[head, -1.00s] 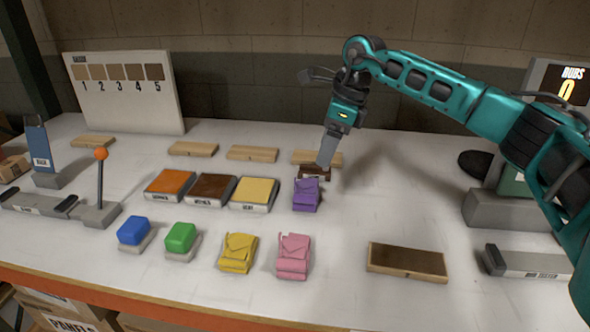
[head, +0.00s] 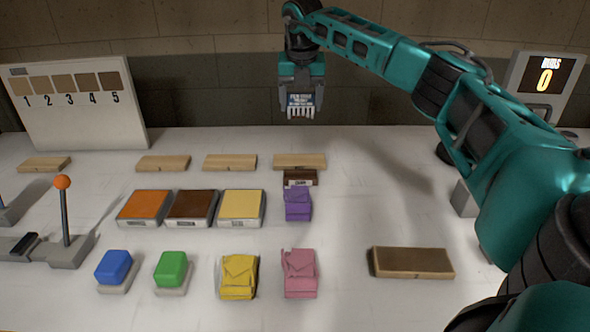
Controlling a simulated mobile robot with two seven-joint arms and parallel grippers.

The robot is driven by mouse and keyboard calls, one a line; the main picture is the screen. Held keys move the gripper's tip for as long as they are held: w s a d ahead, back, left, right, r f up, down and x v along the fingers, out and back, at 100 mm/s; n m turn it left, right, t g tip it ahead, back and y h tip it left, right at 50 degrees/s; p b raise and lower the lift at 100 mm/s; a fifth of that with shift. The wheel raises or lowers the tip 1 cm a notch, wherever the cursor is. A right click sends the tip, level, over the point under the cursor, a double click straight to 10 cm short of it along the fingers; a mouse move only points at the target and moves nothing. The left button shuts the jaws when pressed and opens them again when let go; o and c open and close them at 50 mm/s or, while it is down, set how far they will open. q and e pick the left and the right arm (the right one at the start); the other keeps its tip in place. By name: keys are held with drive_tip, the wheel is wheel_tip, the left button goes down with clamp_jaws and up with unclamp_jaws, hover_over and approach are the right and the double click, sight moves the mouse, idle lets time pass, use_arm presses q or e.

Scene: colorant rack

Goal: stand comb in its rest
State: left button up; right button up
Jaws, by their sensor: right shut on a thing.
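My right gripper (head: 301,90) is shut on the comb (head: 301,106), a small tool with a blue lettered label and pale teeth pointing down. It holds the comb in the air at the back of the table, in front of the wall. A small dark brown block with a white label (head: 300,178), apparently the comb's rest, stands lower in the picture, just behind a purple folded cloth (head: 298,204). The comb is apart from this block. My left gripper is not in view.
Several pale wooden blocks (head: 230,162) line the back. Orange, brown and yellow pads (head: 241,206) lie left of the purple cloth. Yellow and pink cloths (head: 299,273), blue and green buttons (head: 171,270) and a brown board (head: 412,262) are in front. A lever (head: 64,210) stands left.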

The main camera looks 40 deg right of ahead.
sight(300, 173)
wheel_tip(300, 173, down, 17)
drive_tip(key=shift+f, duration=0.2)
idle(0.3)
drive_tip(key=shift+f, duration=0.2)
drive_tip(key=o, duration=1)
drive_tip(key=shift+r, duration=0.1)
drive_tip(key=shift+o, duration=0.2)
drive_tip(key=v, duration=1.2)
